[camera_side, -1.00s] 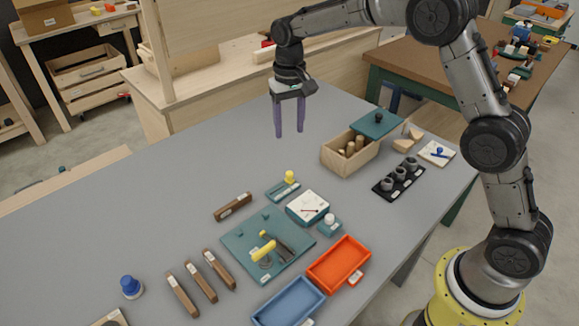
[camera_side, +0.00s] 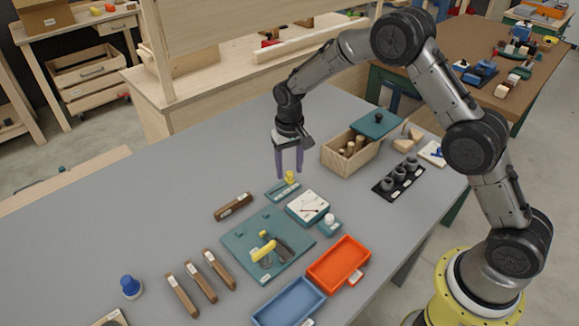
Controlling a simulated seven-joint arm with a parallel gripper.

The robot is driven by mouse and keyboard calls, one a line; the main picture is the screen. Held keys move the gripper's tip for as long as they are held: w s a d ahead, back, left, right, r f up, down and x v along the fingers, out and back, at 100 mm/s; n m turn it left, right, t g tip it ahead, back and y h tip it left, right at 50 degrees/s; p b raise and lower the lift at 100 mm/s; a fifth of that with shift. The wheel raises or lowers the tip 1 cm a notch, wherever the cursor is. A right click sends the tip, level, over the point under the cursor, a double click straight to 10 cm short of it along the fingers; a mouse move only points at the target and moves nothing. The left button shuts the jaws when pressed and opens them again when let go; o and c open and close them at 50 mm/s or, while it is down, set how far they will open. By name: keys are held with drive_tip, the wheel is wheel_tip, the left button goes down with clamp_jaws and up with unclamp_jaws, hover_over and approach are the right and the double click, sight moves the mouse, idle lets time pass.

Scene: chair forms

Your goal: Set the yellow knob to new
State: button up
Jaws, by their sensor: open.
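The yellow knob (camera_side: 290,177) stands on a small teal slider base (camera_side: 281,192) with a pale label strip, near the middle of the grey table. The knob sits toward the base's right, far end. The wording on the label is too small to read. My gripper (camera_side: 289,176) points down with its two purple fingers apart, at the knob. One finger is on each side of it in this view; I cannot tell whether they touch it.
A dial box (camera_side: 308,206) and a white-knobbed teal block (camera_side: 330,226) stand close in front. A wooden box (camera_side: 350,160) is to the right. A teal board with a yellow-handled tool (camera_side: 262,250) lies nearer. A brown bar (camera_side: 233,207) lies left.

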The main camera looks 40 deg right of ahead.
clamp_jaws()
idle(1.4)
